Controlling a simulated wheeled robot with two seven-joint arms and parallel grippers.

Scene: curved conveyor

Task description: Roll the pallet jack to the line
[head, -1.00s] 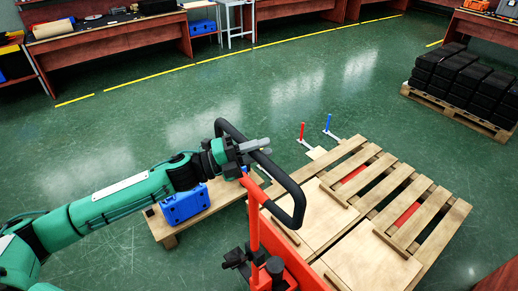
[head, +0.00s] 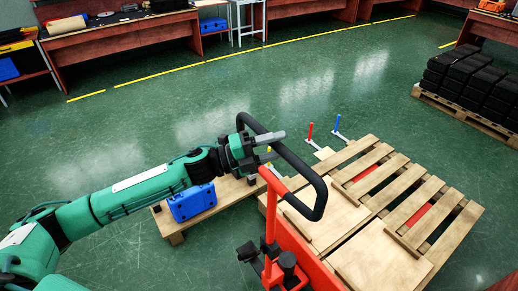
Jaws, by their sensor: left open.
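The red pallet jack (head: 308,262) stands in the lower middle of the head view, with its forks under a wooden pallet (head: 452,222). Its black loop handle (head: 300,170) rises on a red shaft above the jack body. My left gripper (head: 282,145) is at the upper left part of the handle loop. Its two grey fingers are spread apart and overlap the handle bar in the picture. I cannot tell whether they touch it. My right gripper is out of view.
A blue case (head: 192,203) sits on a low wooden platform (head: 232,191) left of the jack. A red post (head: 310,131) and a blue post (head: 337,122) stand beyond the pallet. Black boxes (head: 465,75) on another pallet stand at right.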

